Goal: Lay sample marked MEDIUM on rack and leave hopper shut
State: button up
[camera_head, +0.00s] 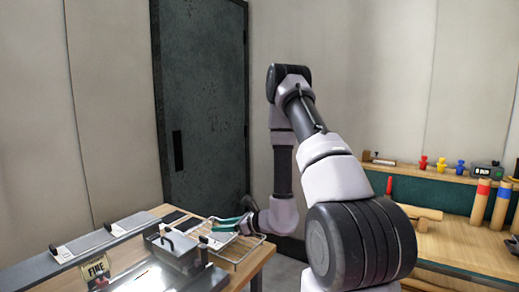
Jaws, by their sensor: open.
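My gripper (228,224), with teal fingers, is open over the wire rack (244,250) at the right end of the left table. A pale flat piece (214,241) shows at the rack, just below the fingers; I cannot tell whether it is a sample. No MEDIUM mark is legible. A small metal box (178,250) with a dark handle, possibly the hopper, stands left of the rack. I cannot tell whether it is shut. Dark flat pieces (174,216) lie behind it.
A dark green door (203,100) stands behind. On the right, a wooden bench (465,246) holds coloured pegs (481,200) and a mallet (420,212).

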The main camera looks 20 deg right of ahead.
jog(key=s+a+r+n+g+y, duration=0.1)
jog(key=s+a+r+n+g, duration=0.15)
jog(key=s+r+n, duration=0.35)
jog(key=s+a+r+n+g+y, duration=0.1)
jog(key=s+a+r+n+g, duration=0.15)
jog(key=r, duration=0.65)
jog(key=s+a+r+n+g, duration=0.2)
jog(key=s+r+n+g, duration=0.1)
jog(key=r+n, duration=0.35)
jog(key=s+d+r+n+t+h, duration=0.4)
jog(key=s+d+r+n+h, duration=0.3)
jog(key=s+d+r, duration=0.5)
jog(key=d+r+h, duration=0.1)
jog(key=r+h, duration=0.1)
jog(key=shift+n+t+h, duration=0.3)
jog(key=shift+t, duration=0.1)
